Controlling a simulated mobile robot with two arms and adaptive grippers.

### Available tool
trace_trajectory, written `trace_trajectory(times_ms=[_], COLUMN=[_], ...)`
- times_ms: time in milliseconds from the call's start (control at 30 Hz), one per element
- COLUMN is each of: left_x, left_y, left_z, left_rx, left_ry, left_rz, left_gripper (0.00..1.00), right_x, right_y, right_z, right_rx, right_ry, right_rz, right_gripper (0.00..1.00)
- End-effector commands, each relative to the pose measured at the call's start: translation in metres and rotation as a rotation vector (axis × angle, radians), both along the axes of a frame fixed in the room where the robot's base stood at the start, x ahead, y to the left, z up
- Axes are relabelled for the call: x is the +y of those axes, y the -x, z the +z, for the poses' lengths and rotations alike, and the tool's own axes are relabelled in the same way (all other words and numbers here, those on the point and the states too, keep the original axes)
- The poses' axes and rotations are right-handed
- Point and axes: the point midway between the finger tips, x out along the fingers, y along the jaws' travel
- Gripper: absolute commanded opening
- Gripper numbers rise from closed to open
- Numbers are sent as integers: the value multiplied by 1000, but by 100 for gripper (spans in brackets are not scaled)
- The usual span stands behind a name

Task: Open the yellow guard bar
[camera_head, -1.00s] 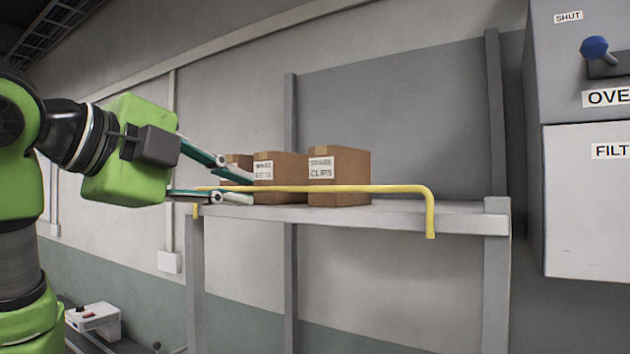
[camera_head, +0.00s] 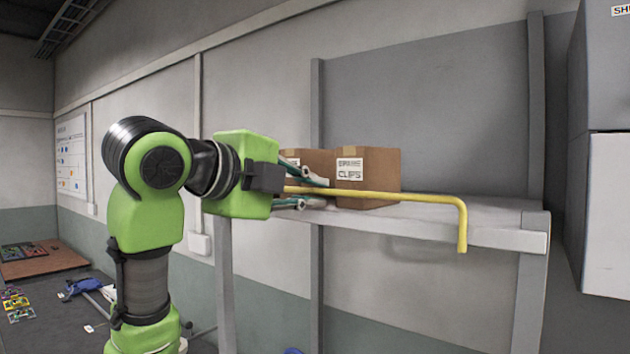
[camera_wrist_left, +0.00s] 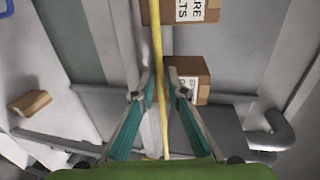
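The yellow guard bar (camera_head: 400,196) runs level across the front of the shelf (camera_head: 485,235), in front of the cartons. Its right end bends down at the shelf's front edge; its left part is hidden behind my gripper. My right gripper is not in view.
A carton marked CLIPS (camera_head: 382,165) stands on the shelf close behind the fingertips, with another carton (camera_head: 318,160) to its left, partly hidden. A grey cabinet (camera_head: 605,215) stands at the right. Free space lies in front of the bar.

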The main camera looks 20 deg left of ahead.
Motion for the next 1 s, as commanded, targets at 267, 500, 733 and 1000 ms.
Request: trace_trajectory(times_ms=[267, 500, 733, 1000], left_x=[-4, -4, -3, -2], left_y=[-10, -9, -9, -4], left_z=[-3, -3, -4, -10], left_rx=[-1, 0, -4, -76], left_ry=[-2, -1, 0, 25], left_rz=[0, 0, 0, 1], left_gripper=[13, 0, 0, 0], right_x=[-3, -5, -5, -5], right_y=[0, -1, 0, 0], right_z=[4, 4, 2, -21], right_rx=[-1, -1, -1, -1], right_ry=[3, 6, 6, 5], right_rz=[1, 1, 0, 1], right_gripper=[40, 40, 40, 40])
